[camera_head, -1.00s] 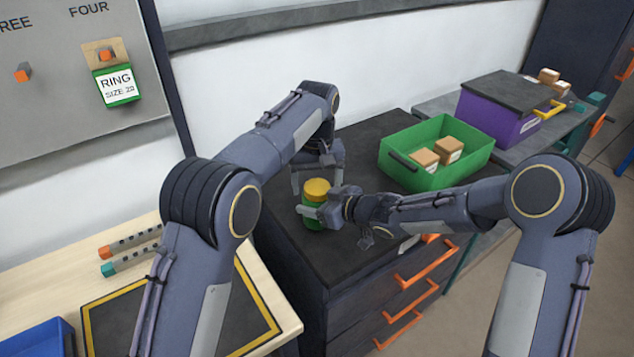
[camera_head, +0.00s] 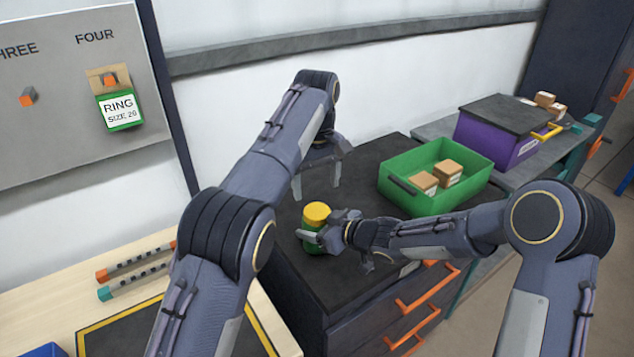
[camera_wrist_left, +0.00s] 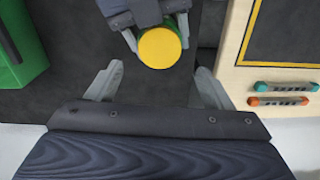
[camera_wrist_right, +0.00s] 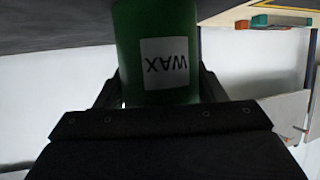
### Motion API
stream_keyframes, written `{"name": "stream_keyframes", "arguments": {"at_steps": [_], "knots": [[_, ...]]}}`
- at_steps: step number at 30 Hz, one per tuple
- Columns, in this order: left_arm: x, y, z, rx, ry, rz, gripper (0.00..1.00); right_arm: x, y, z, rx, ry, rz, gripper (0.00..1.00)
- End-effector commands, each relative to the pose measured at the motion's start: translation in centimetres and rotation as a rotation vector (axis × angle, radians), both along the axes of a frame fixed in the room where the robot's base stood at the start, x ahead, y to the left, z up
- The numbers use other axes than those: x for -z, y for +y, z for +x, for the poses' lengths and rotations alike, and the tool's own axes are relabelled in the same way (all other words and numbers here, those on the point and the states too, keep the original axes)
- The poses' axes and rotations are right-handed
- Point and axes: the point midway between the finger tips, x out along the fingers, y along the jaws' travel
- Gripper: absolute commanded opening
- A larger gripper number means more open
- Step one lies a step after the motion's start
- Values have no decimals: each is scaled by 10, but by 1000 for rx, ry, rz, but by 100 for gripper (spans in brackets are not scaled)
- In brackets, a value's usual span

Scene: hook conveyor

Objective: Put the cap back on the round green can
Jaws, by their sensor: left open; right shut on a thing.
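The round green can (camera_head: 311,240) stands upright on the dark cabinet top. Its yellow cap (camera_head: 316,212) sits on top of it; the cap also shows from above in the left wrist view (camera_wrist_left: 160,47). My right gripper (camera_head: 318,239) is shut around the can's side. In the right wrist view the can (camera_wrist_right: 155,85) fills the space between the fingers, with a white WAX label. My left gripper (camera_head: 318,188) is open and empty, behind and above the can, apart from the cap. Whether the cap is fully seated I cannot tell.
A green bin (camera_head: 432,207) with small cardboard boxes stands right of the can. A purple box (camera_head: 497,145) with a dark lid is farther right. A wooden bench (camera_head: 60,293) lies at the left. The cabinet top (camera_head: 365,165) behind the can is clear.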

Motion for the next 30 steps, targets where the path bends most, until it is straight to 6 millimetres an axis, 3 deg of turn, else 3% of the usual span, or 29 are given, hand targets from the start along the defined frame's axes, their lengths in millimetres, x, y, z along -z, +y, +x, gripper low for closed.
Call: {"name": "stream_keyframes", "arguments": {"at_steps": [4, 14, 30], "knots": [[-7, -1, -1, -83, -2, 1, 74, 0, 0, 0, 0, -1, 1, 0], [-5, -1, -1, -83, 0, 2, 74, 0, 0, 0, 0, -1, 1, 0], [65, -2, -1, -81, 0, 1, 74, 0, 0, 0, 0, -1, 1, 0]]}}
